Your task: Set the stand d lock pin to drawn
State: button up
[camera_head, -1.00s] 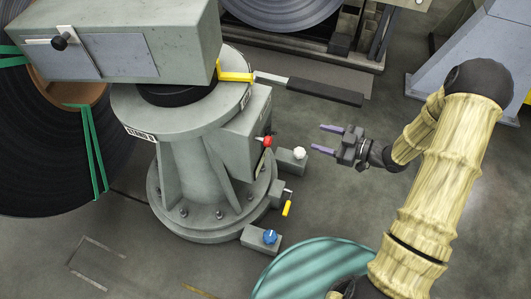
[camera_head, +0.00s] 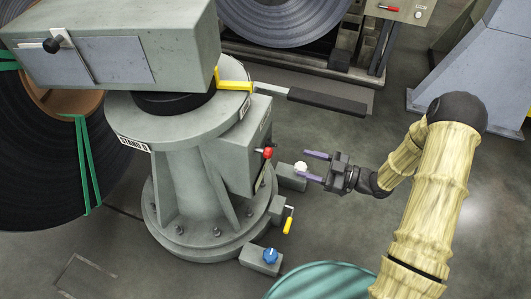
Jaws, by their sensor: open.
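The stand (camera_head: 182,187) is a grey pedestal with a "STAND D" label (camera_head: 134,143) on its round top plate. On its right side are a red knob (camera_head: 267,153), a white knob (camera_head: 301,168) on a grey block, a yellow-handled crank (camera_head: 288,226) and a blue knob (camera_head: 270,255) on a low block. I cannot tell which of these is the lock pin. My gripper (camera_head: 305,164) is open, its two purple fingers pointing left. The white knob shows between the fingertips, partly covered by the lower one; the depth gap is unclear.
A long black-handled lever (camera_head: 327,101) juts right from a yellow bracket (camera_head: 235,80), above my gripper in the picture. A teal drum (camera_head: 320,283) stands below it. A dark coil (camera_head: 45,165) is at left.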

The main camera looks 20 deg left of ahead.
aim_at(266, 152)
jog(key=a+b, duration=0.1)
jog(key=a, duration=0.3)
jog(key=a+b, duration=0.1)
jog(key=a, duration=0.4)
jog(key=w+a+b, duration=0.1)
jog(key=a, duration=0.3)
jog(key=shift+a, duration=0.35)
jog(key=shift+c, duration=0.4)
grip_shut()
